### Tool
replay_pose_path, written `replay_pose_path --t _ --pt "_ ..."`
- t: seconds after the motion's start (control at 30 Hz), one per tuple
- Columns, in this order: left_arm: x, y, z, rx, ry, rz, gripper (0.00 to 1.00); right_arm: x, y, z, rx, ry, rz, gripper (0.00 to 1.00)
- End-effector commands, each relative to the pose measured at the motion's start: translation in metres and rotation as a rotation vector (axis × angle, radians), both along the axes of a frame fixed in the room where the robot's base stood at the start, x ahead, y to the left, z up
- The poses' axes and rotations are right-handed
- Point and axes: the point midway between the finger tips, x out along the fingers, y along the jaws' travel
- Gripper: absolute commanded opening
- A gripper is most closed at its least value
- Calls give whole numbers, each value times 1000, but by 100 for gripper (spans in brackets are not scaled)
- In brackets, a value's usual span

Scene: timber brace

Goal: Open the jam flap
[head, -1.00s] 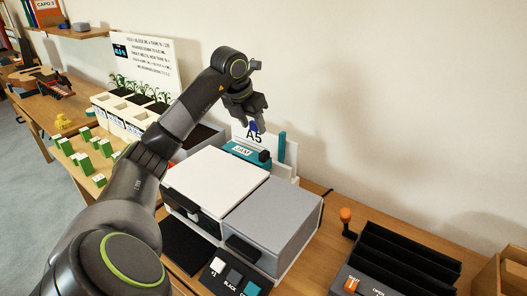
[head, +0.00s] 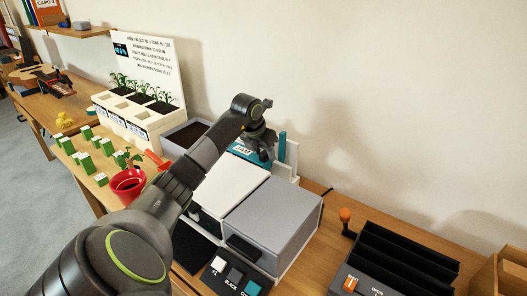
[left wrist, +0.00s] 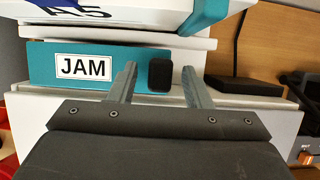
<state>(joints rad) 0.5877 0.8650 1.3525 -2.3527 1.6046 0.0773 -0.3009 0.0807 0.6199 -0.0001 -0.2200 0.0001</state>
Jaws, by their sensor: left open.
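The jam flap (head: 243,150) is a teal panel with a white JAM label at the back of the white and grey printer-like machine (head: 275,215). It lies flush, with no gap showing. In the left wrist view the jam flap (left wrist: 40,66) carries a black knob (left wrist: 160,73) right of its label. My left gripper (head: 262,140) is above the flap in the head view and hides part of it. In the left wrist view my left gripper (left wrist: 160,80) is open, its two fingers on either side of the knob, with space on both sides. Contact is not visible. My right gripper is not in view.
A white A5 board (left wrist: 120,12) with a teal edge stands beyond the flap. A red pot (head: 128,184) with a plant and several green blocks stand left of my arm. A black slotted unit (head: 400,265) with an orange switch is at the right.

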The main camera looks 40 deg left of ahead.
Motion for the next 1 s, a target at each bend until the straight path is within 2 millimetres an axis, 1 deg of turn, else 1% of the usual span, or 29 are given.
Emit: replay_pose_path --t 0.07,0.3,0.4,0.63,0.77,0.87,1.0 --pt "0 0 0 0 0 0 43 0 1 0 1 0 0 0" --pt "0 0 0 0 0 0 12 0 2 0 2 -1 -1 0" --pt "0 0 0 0 0 0 0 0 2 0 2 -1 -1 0" --pt "0 0 1 -1 0 1 0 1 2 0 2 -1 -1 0" --pt "0 1 5 -17 -2 0 0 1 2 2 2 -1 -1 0" --pt "-1 4 11 -45 -5 2 0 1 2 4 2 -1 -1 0" --pt "-1 8 24 -118 -13 4 0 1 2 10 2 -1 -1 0"
